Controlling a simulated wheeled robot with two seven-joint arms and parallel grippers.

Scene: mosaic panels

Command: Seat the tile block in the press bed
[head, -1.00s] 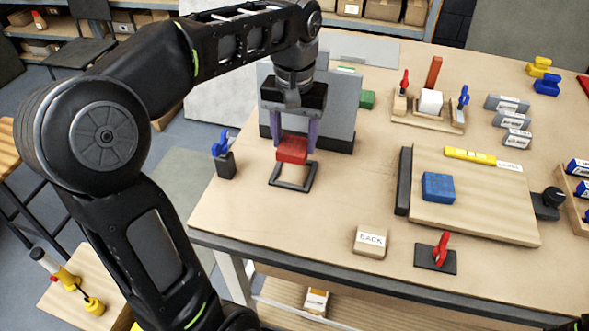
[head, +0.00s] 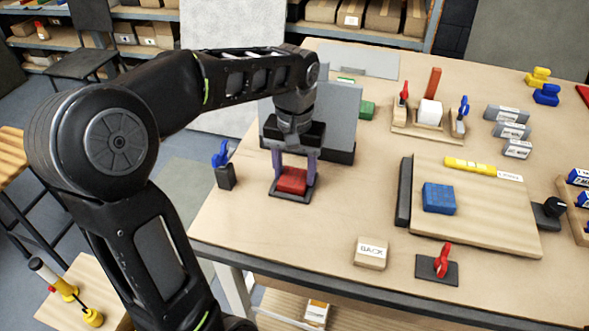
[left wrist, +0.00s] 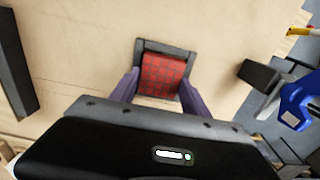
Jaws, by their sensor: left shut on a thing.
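The red tile block (head: 291,181) has a grid of dark lines on top, clear in the left wrist view (left wrist: 163,75). My left gripper (head: 293,177) points down and is shut on the block, one purple finger on each side. The block is low, within the outline of a dark square frame, which I take as the press bed (head: 275,193); the frame also shows in the left wrist view (left wrist: 165,46). Whether the block rests fully on the bottom is hidden. My right gripper is not in view.
A grey upright plate (head: 345,115) stands just behind the frame. A blue clamp (head: 222,160) stands to its left, near the table edge. A blue tiled block (head: 439,198) sits on a wooden board (head: 490,222) at right. The table in front of the frame is clear.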

